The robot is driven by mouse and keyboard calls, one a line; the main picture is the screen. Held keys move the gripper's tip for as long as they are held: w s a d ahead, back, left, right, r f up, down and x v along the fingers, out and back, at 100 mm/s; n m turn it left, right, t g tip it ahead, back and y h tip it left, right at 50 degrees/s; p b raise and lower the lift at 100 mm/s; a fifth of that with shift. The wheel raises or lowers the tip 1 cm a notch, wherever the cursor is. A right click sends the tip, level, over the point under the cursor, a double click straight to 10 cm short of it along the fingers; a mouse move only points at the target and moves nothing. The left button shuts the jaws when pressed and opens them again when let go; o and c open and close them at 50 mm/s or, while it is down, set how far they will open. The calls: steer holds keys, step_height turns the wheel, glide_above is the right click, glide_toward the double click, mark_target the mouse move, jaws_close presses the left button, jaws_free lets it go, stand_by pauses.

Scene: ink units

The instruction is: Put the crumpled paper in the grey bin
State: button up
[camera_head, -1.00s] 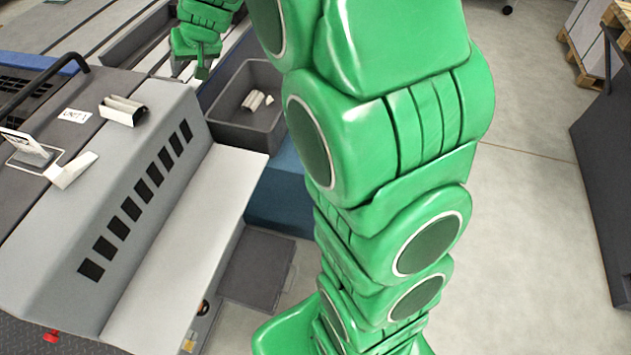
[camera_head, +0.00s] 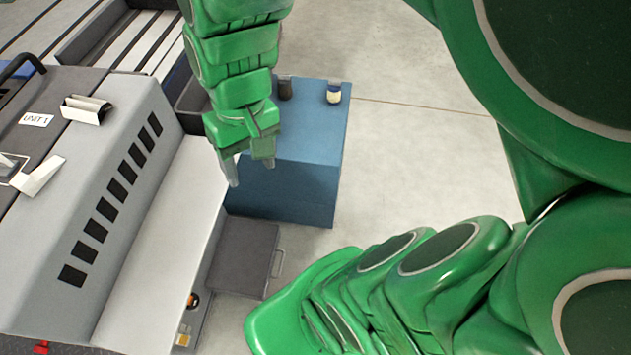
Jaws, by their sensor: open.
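The grey bin (camera_head: 189,97) stands beyond the right end of the machine, and my arm hides most of it. Its inside and contents cannot be seen now. My gripper (camera_head: 250,171) points down, open, with nothing visible between its fingers. In the picture it is in front of the blue cabinet and just right of the pale shelf. A creased whitish piece (camera_head: 86,109) lies on the machine top, left of the bin. A white folded sheet (camera_head: 40,175) lies nearer the left edge. I cannot tell whether either is the crumpled paper.
A blue cabinet (camera_head: 300,145) carries a dark jar (camera_head: 285,88) and a pale jar with a dark lid (camera_head: 334,93). The pale shelf (camera_head: 165,240) runs along the machine. The floor right of the cabinet is clear.

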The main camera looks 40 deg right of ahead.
steer(key=s+d+g+h, duration=0.1)
steer(key=s+d, duration=0.2)
steer(key=s, duration=0.5)
